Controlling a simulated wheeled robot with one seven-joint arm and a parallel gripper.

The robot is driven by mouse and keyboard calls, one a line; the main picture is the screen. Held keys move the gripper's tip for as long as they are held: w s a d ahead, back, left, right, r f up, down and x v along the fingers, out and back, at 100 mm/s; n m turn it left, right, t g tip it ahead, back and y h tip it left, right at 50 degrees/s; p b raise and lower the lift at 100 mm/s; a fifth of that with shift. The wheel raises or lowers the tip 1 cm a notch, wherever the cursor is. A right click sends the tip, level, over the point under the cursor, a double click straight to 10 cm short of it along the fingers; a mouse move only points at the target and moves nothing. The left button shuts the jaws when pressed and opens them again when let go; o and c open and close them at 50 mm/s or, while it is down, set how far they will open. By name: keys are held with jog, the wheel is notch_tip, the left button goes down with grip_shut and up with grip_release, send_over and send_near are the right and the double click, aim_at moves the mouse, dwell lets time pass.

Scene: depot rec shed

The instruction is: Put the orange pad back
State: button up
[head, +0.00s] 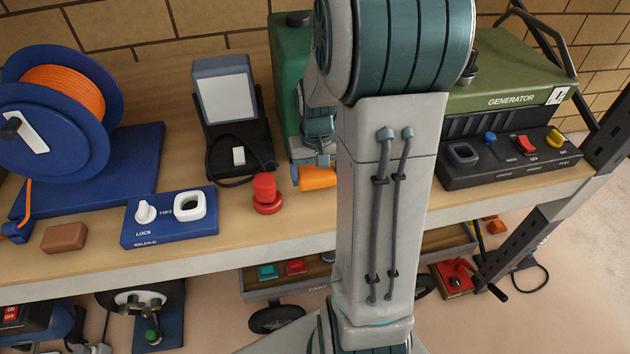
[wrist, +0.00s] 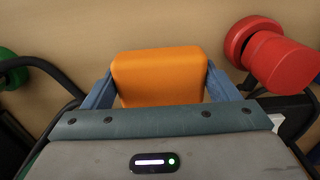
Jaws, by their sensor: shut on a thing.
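The orange pad (head: 317,178) is a rounded block between the fingers of my gripper (head: 308,160), low over the shelf top or touching it; I cannot tell which. In the wrist view the orange pad (wrist: 160,72) fills the space between the two blue fingers of my gripper (wrist: 158,92), which is shut on it. Part of the pad is hidden by my gripper and arm in the head view. A cart tray (head: 290,288) below the shelf holds a teal pad (head: 267,271) and a red pad (head: 295,266); my arm hides part of the tray.
A red knobbed piece (head: 266,194) stands just left of the pad. A black stand with a grey panel (head: 225,98), a blue socket box (head: 168,218), a brown block (head: 64,238) and a blue reel (head: 55,100) stand further left. A green generator (head: 505,80) is at right.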

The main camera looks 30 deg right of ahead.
aim_at(316, 185)
jog(key=shift+f, duration=1.9)
jog(key=shift+f, duration=0.15)
jog(key=o, duration=0.9)
notch_tip(316, 185, up, 12)
jog(key=shift+f, duration=0.25)
jog(key=shift+s+a+r, duration=0.15)
jog(key=shift+a+r, duration=0.15)
jog(key=shift+r, duration=0.25)
jog(key=s+a+r+n+t, duration=0.1)
jog(key=s+a, duration=0.2)
jog(key=s, duration=0.1)
jog(key=s+a+r+n+t, duration=0.1)
jog(key=s+a, duration=0.3)
jog(key=s+a+r+n+t, duration=0.1)
jog(key=s+a+r, duration=0.1)
jog(key=s+a, duration=0.2)
jog(key=shift+s+a+t, duration=0.1)
jog(key=shift+a+t, duration=0.15)
jog(key=shift+t, duration=0.15)
